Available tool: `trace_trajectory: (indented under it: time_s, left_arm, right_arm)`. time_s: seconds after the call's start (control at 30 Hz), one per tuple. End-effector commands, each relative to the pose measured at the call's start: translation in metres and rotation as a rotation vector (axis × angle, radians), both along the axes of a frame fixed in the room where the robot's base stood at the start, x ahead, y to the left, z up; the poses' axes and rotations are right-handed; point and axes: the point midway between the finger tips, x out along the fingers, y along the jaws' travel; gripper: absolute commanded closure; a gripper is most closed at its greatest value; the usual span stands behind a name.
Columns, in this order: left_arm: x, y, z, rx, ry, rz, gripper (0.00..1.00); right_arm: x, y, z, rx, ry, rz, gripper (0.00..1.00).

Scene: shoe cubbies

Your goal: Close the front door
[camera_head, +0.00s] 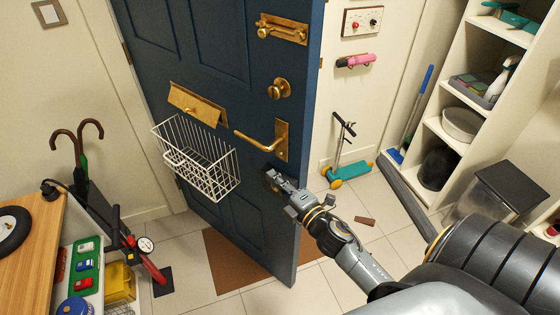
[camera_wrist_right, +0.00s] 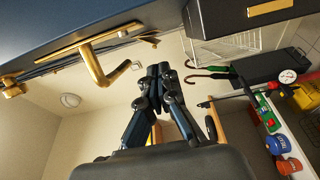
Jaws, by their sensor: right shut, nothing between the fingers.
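The dark blue front door (camera_head: 215,60) stands ajar, its free edge toward the right and its hinge side at the left. It carries a brass lever handle (camera_head: 268,138), a round brass lock (camera_head: 279,89) and a brass letter flap (camera_head: 197,103). My right gripper (camera_head: 277,183) is shut and empty, in front of the door's lower part, below the lever. I cannot tell whether it touches the door. In the wrist view, its closed fingers (camera_wrist_right: 158,75) point up, with the lever (camera_wrist_right: 95,65) to their left. My left gripper is not in view.
A white wire basket (camera_head: 205,165) hangs on the door. Umbrellas (camera_head: 80,145) and a red pump (camera_head: 145,260) stand left, beside a wooden worktop (camera_head: 30,235). A teal scooter (camera_head: 345,170) stands beyond the door; a brown mat (camera_head: 232,262) lies beneath it. Shelves (camera_head: 452,135) are at right.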

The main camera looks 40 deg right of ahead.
Motion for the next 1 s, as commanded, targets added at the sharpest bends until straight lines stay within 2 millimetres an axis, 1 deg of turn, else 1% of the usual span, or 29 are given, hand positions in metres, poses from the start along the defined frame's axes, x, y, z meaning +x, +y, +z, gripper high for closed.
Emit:
trace_trajectory:
  time_s: [0.03,0.1,0.2,0.3,0.4,0.87,1.0]
  left_arm:
    - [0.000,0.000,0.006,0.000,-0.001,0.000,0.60]
    - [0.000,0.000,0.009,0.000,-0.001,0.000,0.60]
    - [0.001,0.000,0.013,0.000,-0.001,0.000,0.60]
    - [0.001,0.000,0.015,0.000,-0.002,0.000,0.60]
    - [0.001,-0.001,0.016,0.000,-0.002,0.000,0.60]
    - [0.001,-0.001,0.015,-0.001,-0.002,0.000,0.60]
    - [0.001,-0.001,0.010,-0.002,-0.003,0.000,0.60]
  right_arm:
    - [0.012,0.000,0.003,0.000,-0.002,-0.001,1.00]
    - [0.026,0.001,0.004,0.000,-0.002,0.000,1.00]
    - [0.027,-0.018,0.002,-0.002,0.002,-0.002,1.00]
    - [0.030,-0.028,0.001,0.000,0.001,-0.001,1.00]
    - [0.032,-0.035,0.001,0.000,0.000,-0.001,1.00]
    - [0.033,-0.038,0.000,0.000,0.000,0.001,1.00]
    - [0.035,-0.045,-0.002,-0.002,0.000,0.011,1.00]
